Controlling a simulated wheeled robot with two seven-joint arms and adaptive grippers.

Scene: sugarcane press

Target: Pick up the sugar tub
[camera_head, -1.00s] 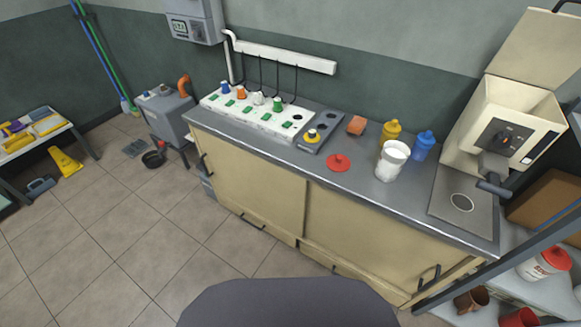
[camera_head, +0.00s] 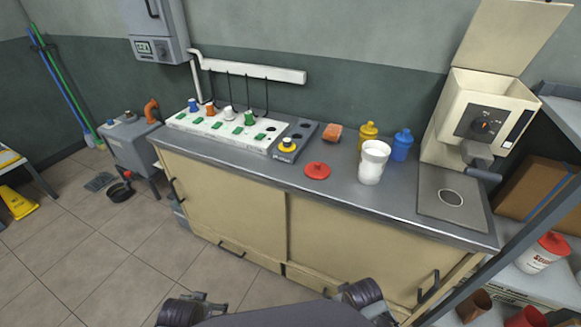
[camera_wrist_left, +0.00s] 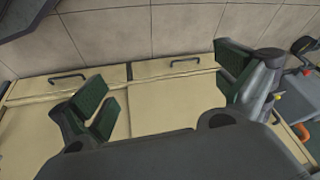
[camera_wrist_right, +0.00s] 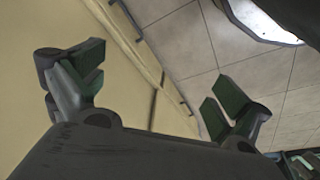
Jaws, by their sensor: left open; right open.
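A white tub with a red lid and red lettering (camera_head: 542,253) stands on the shelf at the right edge of the head view; its lettering is too small to read for sure. An open white container (camera_head: 373,162) stands on the counter, with a loose red lid (camera_head: 317,171) lying to its left. I cannot tell for certain which one is the sugar tub. My left gripper (camera_wrist_left: 165,84) is open and empty, with cabinet fronts beyond it. My right gripper (camera_wrist_right: 153,84) is open and empty, with cabinet and floor beyond it. Both are away from the tubs.
Yellow (camera_head: 368,136) and blue (camera_head: 401,146) bottles stand behind the white container. A cream machine (camera_head: 478,120) stands at the counter's right end. The metal shelf rack (camera_head: 540,205) has a diagonal post in front. Brown (camera_head: 474,304) and red cups sit low on the rack. Tiled floor lies left.

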